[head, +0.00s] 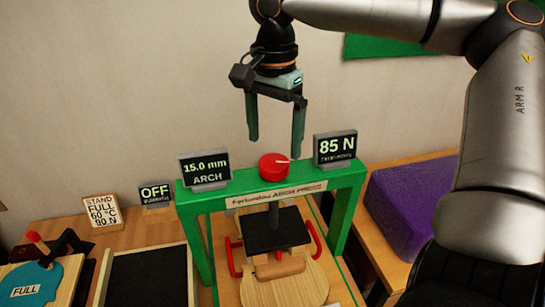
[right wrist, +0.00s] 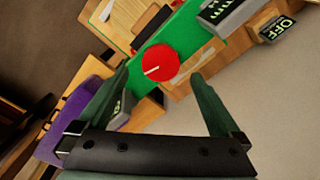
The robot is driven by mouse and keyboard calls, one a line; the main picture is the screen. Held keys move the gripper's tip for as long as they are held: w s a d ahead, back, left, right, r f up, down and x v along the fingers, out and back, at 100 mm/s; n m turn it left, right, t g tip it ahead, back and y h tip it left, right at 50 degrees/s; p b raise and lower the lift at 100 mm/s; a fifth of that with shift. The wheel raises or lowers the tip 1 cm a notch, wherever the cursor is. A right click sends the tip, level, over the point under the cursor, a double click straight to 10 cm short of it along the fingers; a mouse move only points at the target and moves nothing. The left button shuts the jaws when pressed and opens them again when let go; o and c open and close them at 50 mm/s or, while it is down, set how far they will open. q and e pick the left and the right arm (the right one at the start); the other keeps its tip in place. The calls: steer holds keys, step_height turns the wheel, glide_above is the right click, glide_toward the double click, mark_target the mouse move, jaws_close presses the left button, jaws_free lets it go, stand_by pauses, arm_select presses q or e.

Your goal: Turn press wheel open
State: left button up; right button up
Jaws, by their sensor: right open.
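The press wheel is a red disc (head: 273,167) with a white pointer line, on top of the green press frame (head: 341,205). It also shows in the right wrist view (right wrist: 164,61), beyond my fingertips. My right gripper (head: 276,146) hangs above the wheel, fingers pointing down, open and empty. In the right wrist view its fingers (right wrist: 160,76) are spread to either side of the wheel, apart from it. Under the frame, a dark press plate (head: 274,231) sits over a wooden violin body (head: 305,285). My left gripper is not in view.
Displays reading 15.0 mm ARCH (head: 205,170) and 85 N (head: 335,148) stand at both ends of the frame top, close to the wheel. A purple block (head: 400,205) lies right.

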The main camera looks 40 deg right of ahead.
mark_target(273, 162)
step_height(273, 162, down, 5)
steer(key=shift+f, duration=0.15)
steer(key=shift+w, duration=0.1)
steer(key=c, duration=1.3)
